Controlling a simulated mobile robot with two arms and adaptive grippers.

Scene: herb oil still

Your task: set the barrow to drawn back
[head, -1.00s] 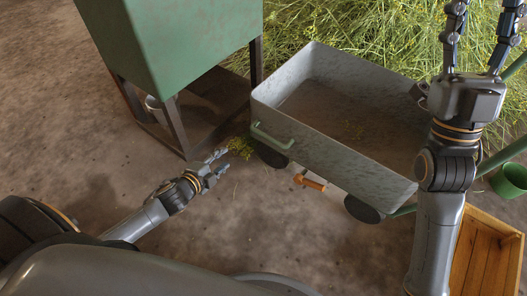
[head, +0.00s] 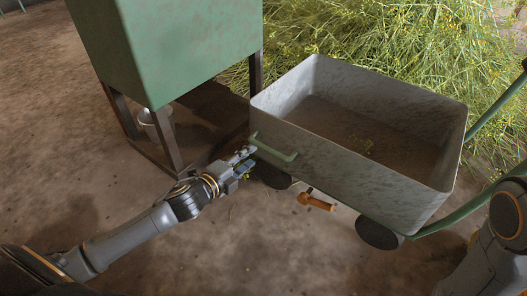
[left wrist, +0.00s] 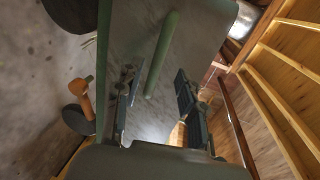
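The barrow (head: 355,169) is a grey metal tub on dark wheels, with green tube handles (head: 470,217) at its right end. A light green grab bar (head: 273,148) is on its near side, toward the left end. My left gripper (head: 242,163) is close to the left end of this bar. In the left wrist view the two fingers (left wrist: 153,88) are spread apart, with the bar (left wrist: 162,55) between them in the picture. I cannot tell whether they touch it. My right arm shows at the lower right; its gripper is outside the view.
A green box on dark legs (head: 170,60) stands close to the barrow's left end, with a small pail (head: 152,122) beneath. An orange lever (head: 316,202) sticks out below the barrow. Cut yellow-flowered herbs (head: 400,45) lie behind. The floor in front is clear.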

